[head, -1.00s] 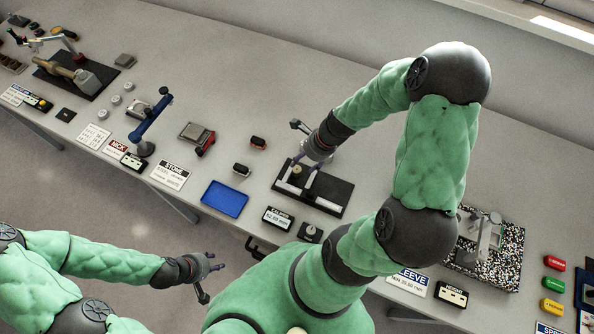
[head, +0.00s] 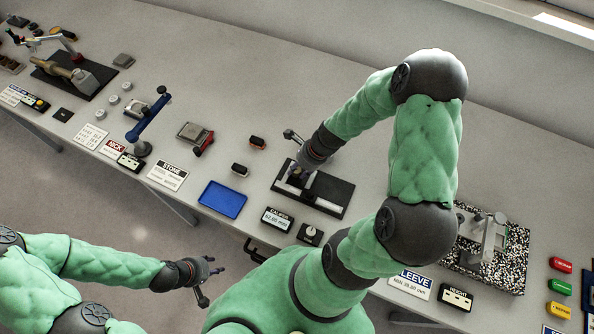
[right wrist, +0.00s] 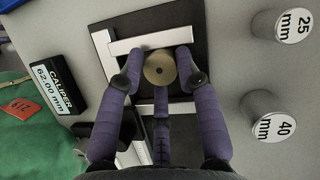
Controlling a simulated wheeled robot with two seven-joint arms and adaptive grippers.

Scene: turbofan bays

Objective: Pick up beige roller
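The beige roller (right wrist: 160,68) stands end-up on the black fixture plate (head: 331,192), beside its pale metal bars. In the right wrist view it lies between the purple fingers of my right gripper (right wrist: 161,62). The fingertips flank it closely on both sides, and a third finger is below it in the picture. I cannot tell whether they touch it. In the head view my right gripper (head: 297,168) is low over the plate's left part and hides the roller. My left gripper (head: 205,276) is open and empty, in front of the table.
Two grey cylinders marked 25 mm (right wrist: 292,26) and 40 mm (right wrist: 275,127) stand near the plate in the right wrist view. A caliper display (head: 277,219) and a blue tray (head: 222,199) are close by. A speckled slab (head: 492,250) with a gauge is at the right.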

